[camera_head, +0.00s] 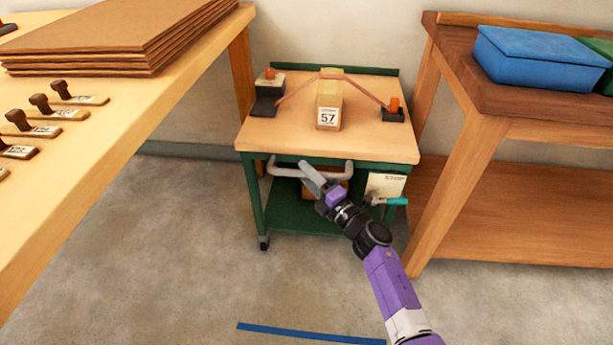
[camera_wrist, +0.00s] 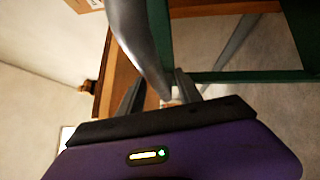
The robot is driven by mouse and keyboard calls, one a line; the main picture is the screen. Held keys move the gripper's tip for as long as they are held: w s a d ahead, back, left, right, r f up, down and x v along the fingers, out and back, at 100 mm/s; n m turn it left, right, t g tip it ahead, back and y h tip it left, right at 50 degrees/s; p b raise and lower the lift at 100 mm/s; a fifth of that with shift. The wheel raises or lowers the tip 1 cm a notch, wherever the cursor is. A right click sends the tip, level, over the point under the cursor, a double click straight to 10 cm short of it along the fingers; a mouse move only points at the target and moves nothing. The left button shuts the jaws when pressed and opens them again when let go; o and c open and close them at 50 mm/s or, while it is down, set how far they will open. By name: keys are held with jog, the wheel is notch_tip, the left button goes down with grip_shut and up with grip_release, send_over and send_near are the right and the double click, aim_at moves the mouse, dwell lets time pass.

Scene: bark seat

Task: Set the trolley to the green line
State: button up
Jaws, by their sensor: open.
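The trolley (camera_head: 268,135) has a wooden top on a green frame and stands between two benches. A grey handle bar (camera_head: 285,171) runs along its front and shows large in the wrist view (camera_wrist: 138,40). My gripper (camera_head: 311,175) is at the handle, with its fingers apart. In the wrist view the bar's lower end reaches the gap between the fingers (camera_wrist: 159,92); I cannot tell whether they touch it. No green line shows on the visible floor; a blue line (camera_head: 310,333) lies in front of the trolley.
A box marked 57 (camera_head: 329,100) stands on the trolley under a cord. A teal-handled lever (camera_head: 393,201) sticks out at the trolley's front right. The floor (camera_head: 200,250) in front is clear.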

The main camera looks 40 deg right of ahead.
jog(key=shift+w, duration=0.25)
grip_shut()
jog(key=shift+s, duration=0.1)
dwell(1.2)
